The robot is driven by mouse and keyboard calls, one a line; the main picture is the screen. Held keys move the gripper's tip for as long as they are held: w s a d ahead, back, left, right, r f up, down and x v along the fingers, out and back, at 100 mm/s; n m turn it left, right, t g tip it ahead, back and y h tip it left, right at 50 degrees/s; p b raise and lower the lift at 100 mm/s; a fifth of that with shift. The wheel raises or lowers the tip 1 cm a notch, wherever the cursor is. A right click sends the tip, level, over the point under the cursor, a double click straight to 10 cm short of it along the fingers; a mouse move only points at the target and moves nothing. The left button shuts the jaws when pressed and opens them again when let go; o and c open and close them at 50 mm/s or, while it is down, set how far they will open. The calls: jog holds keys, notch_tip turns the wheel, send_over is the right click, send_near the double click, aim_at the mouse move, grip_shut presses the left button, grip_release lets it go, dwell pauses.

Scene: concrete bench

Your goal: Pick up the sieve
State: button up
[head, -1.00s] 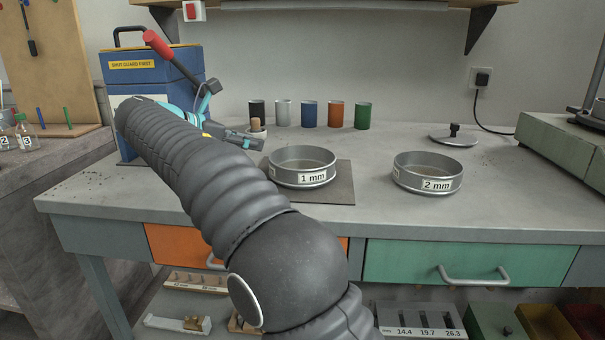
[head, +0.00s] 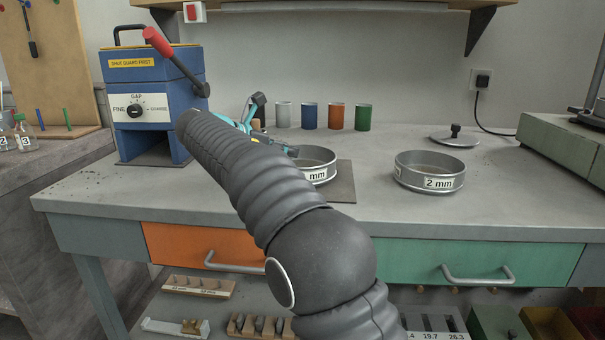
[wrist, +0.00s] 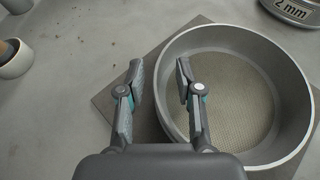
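The 1 mm sieve (head: 320,179), a round grey metal pan with a mesh floor, stands on a dark square mat (head: 343,192). My arm hides its left part in the head view. In the wrist view the sieve (wrist: 293,133) fills the right side. My gripper (wrist: 160,67) is open and empty, with its fingers on either side of the sieve's left rim: the right one over the inside, the left one outside. I cannot tell how far above the rim they are. The 2 mm sieve (head: 429,184) stands apart to the right, on bare bench.
A blue machine (head: 150,75) with a red-handled lever stands at the back left. Coloured cups (head: 336,116) line the wall. A lid with a knob (head: 455,137) lies behind the 2 mm sieve. A green-grey unit (head: 560,150) stands at right. The front bench strip is clear.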

grip_shut()
jog(key=shift+r, duration=0.15)
